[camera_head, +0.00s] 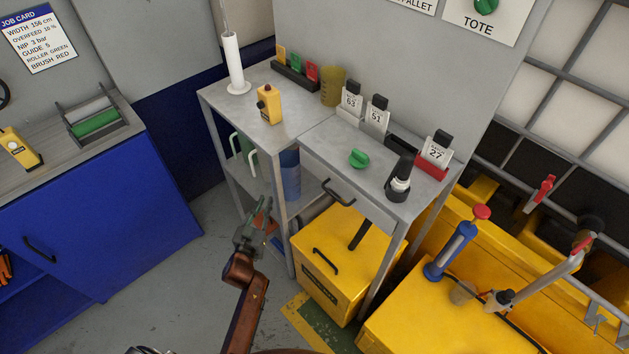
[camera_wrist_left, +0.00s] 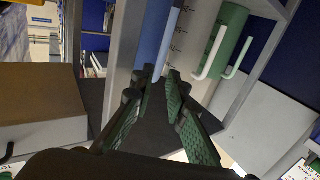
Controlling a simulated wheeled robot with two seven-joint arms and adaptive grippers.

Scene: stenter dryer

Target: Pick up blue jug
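The blue jug (camera_head: 291,176) stands on the lower shelf of the grey bench, partly hidden by a bench leg and the top. In the left wrist view the blue jug (camera_wrist_left: 154,38) is ahead of the fingertips, with a pale handle on its right side. My left gripper (camera_head: 260,212) is in front of the shelf, below and left of the jug. In the left wrist view its fingers (camera_wrist_left: 161,78) are apart with nothing visible between them, and point toward the jug's lower part. Whether they touch it cannot be told. My right gripper is not in view.
The bench leg (camera_head: 285,225) is close to my gripper. A yellow box (camera_head: 345,262) stands under the bench. Open floor (camera_head: 190,290) lies to the left.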

